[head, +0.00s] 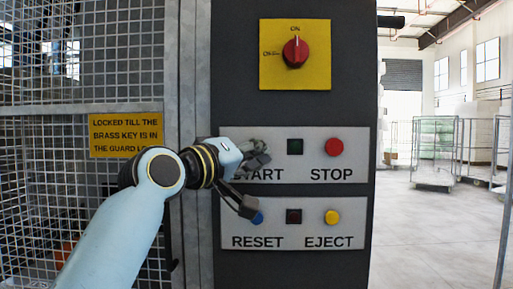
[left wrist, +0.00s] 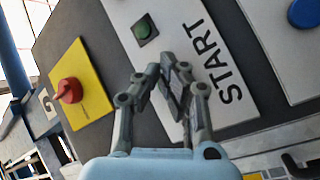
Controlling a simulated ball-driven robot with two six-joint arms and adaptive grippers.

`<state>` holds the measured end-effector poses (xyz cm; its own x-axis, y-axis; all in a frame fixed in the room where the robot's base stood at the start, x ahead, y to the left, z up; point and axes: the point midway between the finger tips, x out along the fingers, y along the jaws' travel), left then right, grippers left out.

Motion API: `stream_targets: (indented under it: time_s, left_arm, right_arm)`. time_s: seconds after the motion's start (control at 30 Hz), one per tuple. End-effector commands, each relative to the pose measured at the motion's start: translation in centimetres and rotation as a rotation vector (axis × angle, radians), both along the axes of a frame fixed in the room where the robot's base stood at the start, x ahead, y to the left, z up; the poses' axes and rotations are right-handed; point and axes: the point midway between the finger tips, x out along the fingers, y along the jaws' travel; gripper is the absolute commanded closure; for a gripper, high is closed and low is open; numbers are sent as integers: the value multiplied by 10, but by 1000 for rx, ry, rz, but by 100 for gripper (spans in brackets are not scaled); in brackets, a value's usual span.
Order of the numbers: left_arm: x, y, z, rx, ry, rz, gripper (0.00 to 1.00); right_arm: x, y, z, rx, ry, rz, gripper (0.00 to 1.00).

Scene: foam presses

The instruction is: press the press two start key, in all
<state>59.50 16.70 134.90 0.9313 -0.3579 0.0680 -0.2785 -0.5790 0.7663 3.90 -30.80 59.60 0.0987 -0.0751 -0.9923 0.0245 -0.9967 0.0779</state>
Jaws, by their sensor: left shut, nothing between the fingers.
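The start key is hidden behind my left gripper (head: 261,160) in the head view. The START label (head: 268,175) is partly covered too. My left gripper is shut and empty, its fingertips in front of the panel just above that label. In the left wrist view its fingers (left wrist: 172,86) cover the spot beside the START lettering (left wrist: 212,60). I cannot tell whether they touch the key. A dark green square lamp (head: 295,146) sits right of that spot, and it also shows in the left wrist view (left wrist: 145,30). My right gripper is not in view.
A red STOP button (head: 334,147) is at the right. Below are a blue RESET button (head: 257,218), a dark red lamp (head: 294,216) and a yellow EJECT button (head: 332,217). A red rotary switch (head: 295,51) is above. Mesh guarding (head: 60,150) stands left.

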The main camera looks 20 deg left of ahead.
Motion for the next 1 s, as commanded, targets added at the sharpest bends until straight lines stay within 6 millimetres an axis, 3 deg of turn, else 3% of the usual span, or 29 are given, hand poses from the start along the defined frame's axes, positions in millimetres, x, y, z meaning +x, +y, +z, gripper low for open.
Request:
stream_targets:
  time_s: [1.0]
  left_arm:
    - [8, 2, 0, 0, -2, 0, 100]
  right_arm:
    - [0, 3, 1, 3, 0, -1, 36]
